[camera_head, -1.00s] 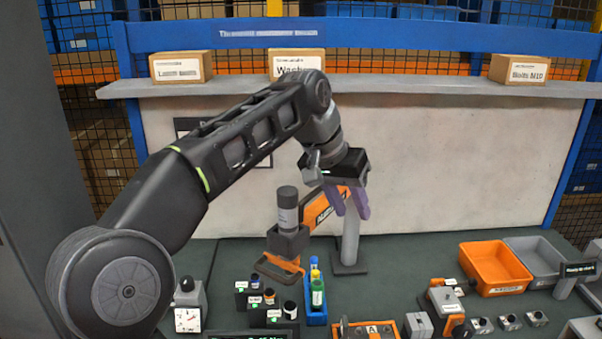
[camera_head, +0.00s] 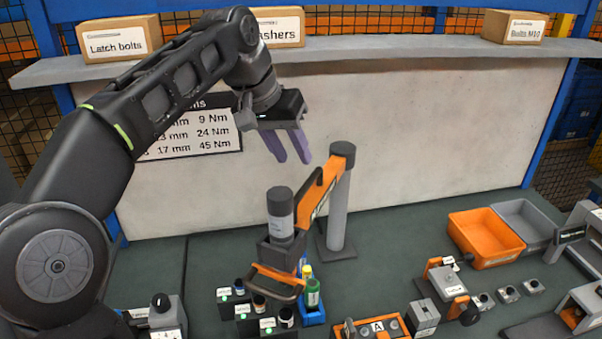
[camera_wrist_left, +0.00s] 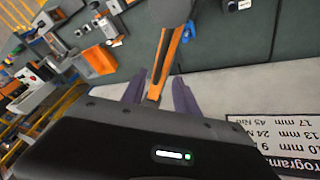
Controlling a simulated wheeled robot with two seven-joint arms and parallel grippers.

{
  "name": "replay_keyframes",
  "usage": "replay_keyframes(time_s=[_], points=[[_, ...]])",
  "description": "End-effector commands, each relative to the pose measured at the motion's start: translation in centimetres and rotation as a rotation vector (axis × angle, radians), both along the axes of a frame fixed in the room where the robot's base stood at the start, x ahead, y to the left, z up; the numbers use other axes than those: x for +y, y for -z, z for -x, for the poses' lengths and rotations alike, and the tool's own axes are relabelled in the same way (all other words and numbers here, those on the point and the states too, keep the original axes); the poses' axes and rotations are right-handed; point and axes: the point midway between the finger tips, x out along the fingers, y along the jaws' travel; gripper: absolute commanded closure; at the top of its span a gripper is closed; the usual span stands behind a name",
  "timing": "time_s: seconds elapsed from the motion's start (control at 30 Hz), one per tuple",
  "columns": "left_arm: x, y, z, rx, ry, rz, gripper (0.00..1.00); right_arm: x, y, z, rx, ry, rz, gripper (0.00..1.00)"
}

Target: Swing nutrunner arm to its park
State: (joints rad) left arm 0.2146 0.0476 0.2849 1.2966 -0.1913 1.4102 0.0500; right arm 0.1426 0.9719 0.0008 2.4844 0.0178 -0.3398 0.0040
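The nutrunner arm (camera_head: 312,205) is an orange link on a grey upright post (camera_head: 338,210) standing on the bench. At its near end hangs the nutrunner (camera_head: 281,215), a dark cylinder with a pale label and an orange loop handle (camera_head: 277,281) below. My left gripper (camera_head: 289,158) has its two purple fingers spread, empty, above and left of the link. In the left wrist view the orange link (camera_wrist_left: 165,62) appears between and beyond the fingers (camera_wrist_left: 158,95); contact is not visible. I cannot pick out the park. My right gripper is out of view.
Small bottles and a blue holder (camera_head: 314,312) sit under the nutrunner. An orange bin (camera_head: 487,238) and a grey bin (camera_head: 528,224) stand at right. A back panel with a torque chart (camera_head: 195,130) and a shelf (camera_head: 395,50) of boxes rise behind.

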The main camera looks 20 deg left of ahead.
Motion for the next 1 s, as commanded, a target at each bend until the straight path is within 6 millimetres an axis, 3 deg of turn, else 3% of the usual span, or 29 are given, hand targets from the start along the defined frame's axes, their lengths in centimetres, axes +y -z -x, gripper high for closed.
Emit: replay_keyframes(time_s=[0.17,0.37,0.7,1.0], points=[[-0.1,0.6,-0.2,0.002,0.000,0.000,0.64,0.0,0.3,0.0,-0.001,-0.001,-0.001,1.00],[-0.5,3.0,-1.0,0.004,0.000,0.000,0.64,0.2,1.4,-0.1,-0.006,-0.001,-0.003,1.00],[-1.2,6.7,-2.8,0.003,0.000,0.000,0.64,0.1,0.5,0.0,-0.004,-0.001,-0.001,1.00],[-1.3,7.1,-3.0,0.000,-0.001,0.000,0.64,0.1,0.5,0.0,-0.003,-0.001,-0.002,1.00]])
